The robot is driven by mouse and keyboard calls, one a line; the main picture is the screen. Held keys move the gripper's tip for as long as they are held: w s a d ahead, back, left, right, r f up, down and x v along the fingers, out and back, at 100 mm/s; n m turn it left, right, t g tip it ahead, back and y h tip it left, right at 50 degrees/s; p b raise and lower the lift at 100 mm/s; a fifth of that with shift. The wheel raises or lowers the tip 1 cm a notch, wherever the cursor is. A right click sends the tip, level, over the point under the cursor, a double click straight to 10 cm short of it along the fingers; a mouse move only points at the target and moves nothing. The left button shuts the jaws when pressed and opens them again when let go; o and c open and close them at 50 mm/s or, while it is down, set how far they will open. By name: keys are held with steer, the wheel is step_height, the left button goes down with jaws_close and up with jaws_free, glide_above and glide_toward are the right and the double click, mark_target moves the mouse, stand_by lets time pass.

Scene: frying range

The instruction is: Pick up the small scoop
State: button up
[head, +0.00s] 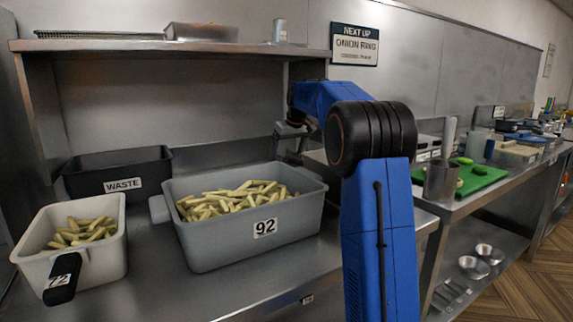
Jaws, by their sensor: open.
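A pale scoop-like tub (113,258) with a black handle marked 72 stands at the left front of the steel counter. It holds cut potato sticks. It is the smaller of the two filled containers; I cannot tell for sure that it is the small scoop. A larger grey bin (262,248) marked 92, also with potato sticks, stands to its right. My gripper (291,131) is open, above and behind the grey bin's back right corner, apart from both containers. Its fingertips are small and hard to make out.
A black WASTE bin (85,184) stands behind the tub. A steel shelf (150,46) runs overhead at the back. At right, a second counter holds a metal cup (440,182) and a green board (482,178). Bare counter (180,292) lies in front of the grey bin.

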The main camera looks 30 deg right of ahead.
steer(key=shift+c, duration=0.6)
steer(key=c, duration=1.7)
steer(key=shift+r, duration=1.8)
steer(key=a, duration=1.8)
steer(key=shift+s, duration=0.35)
